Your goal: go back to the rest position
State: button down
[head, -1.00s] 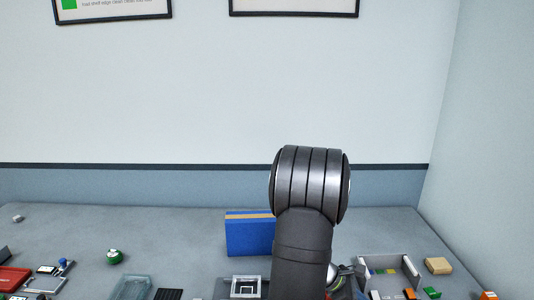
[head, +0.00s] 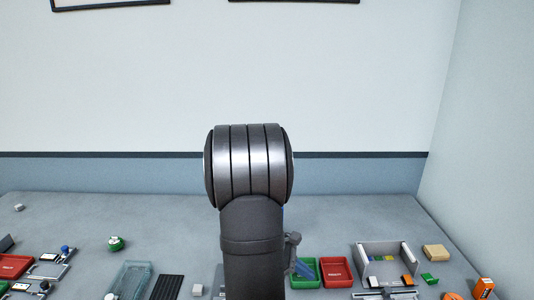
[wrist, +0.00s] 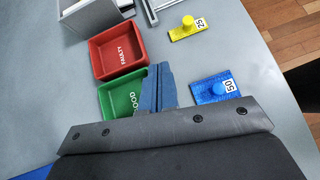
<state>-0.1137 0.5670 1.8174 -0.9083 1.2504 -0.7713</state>
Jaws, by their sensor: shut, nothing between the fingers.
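My gripper (wrist: 155,88) shows in the wrist view as two blue fingers side by side, shut with nothing between them. They are over the table beside the green tray (wrist: 119,98) and cover part of it. In the head view my gripper's tip (head: 303,268) shows just right of my arm, by the green tray (head: 304,284). My arm stands upright in the middle of the head view and hides most of what is behind it.
A red tray (head: 337,272) adjoins the green one. A grey open box (head: 362,262) stands at right. A clear bin (head: 132,280) and black ribbed pad (head: 167,288) are at left. Yellow (wrist: 187,29) and blue (wrist: 214,88) knobbed blocks lie near the table edge.

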jog(key=shift+s+d+r+m+g+y, duration=0.15)
jog(key=shift+d+r+m+g+y, duration=0.15)
jog(key=shift+d+m, duration=0.2)
jog(key=shift+s+d+r+m+g+y, duration=0.2)
jog(key=shift+d+m+y, duration=0.2)
jog(key=shift+m, duration=0.25)
jog(key=shift+s+d+r+m+g+y, duration=0.1)
jog(key=shift+d+r+m+g+y, duration=0.15)
jog(key=shift+d+m, duration=0.3)
jog(key=n+t+h, duration=0.2)
jog(key=n+t, duration=0.3)
jog(key=n, duration=0.2)
send_near(384, 295)
jog(key=x, duration=0.5)
jog(key=shift+w+d+f, duration=0.15)
jog(key=shift+d+f, duration=0.05)
jog(key=shift+f, duration=0.05)
jog(key=d, duration=0.8)
jog(key=shift+d, duration=0.45)
